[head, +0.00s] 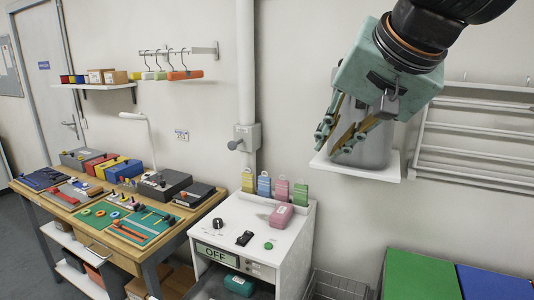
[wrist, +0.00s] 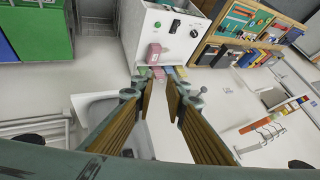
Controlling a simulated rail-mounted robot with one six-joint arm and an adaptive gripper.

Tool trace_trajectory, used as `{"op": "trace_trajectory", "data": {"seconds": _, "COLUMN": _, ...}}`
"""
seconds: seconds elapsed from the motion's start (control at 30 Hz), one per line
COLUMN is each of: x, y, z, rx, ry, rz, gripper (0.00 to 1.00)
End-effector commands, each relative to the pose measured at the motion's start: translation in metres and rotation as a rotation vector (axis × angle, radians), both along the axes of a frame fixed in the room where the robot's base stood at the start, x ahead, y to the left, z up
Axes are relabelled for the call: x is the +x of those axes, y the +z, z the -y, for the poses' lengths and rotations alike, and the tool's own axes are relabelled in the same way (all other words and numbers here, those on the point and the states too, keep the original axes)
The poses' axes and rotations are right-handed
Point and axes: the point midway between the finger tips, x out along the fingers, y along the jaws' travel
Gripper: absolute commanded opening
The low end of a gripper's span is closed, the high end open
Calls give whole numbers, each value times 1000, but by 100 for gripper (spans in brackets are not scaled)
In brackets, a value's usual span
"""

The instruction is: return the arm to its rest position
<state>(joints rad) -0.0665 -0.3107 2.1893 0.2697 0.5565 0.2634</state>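My gripper (head: 335,140) hangs below my arm at the upper right of the head view, in front of the wall, pointing down and to the left. In the wrist view its two fingers (wrist: 161,88) stand apart with a gap between the tips, and nothing is held between them. The gripper overlaps a grey cylinder (head: 374,152) on a small white wall shelf (head: 358,172) in the head view. I cannot tell how far the gripper is from the cylinder.
A white cabinet (head: 290,245) with an OFF display, a pink block (head: 281,216) and several coloured tags stands lower left of the gripper. A wooden workbench (head: 172,226) with tools is further left. A wall rack (head: 470,133) and green (head: 420,277) and blue bins (head: 492,284) are right.

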Motion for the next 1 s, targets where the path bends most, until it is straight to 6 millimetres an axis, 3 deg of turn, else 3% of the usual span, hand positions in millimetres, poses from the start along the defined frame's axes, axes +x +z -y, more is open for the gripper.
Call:
{"op": "trace_trajectory", "data": {"seconds": 0.1, "x": -39, "y": -22, "z": 11, "rx": -56, "ry": 38, "rz": -39, "gripper": 13}}
{"op": "trace_trajectory", "data": {"seconds": 0.7, "x": -231, "y": -133, "z": 67, "rx": -323, "ry": 241, "rz": -262, "gripper": 13}}
{"op": "trace_trajectory", "data": {"seconds": 0.83, "x": -259, "y": -149, "z": 76, "rx": -358, "ry": 270, "rz": -296, "gripper": 13}}
{"op": "trace_trajectory", "data": {"seconds": 1.0, "x": -276, "y": -159, "z": 81, "rx": -381, "ry": 289, "rz": -321, "gripper": 13}}
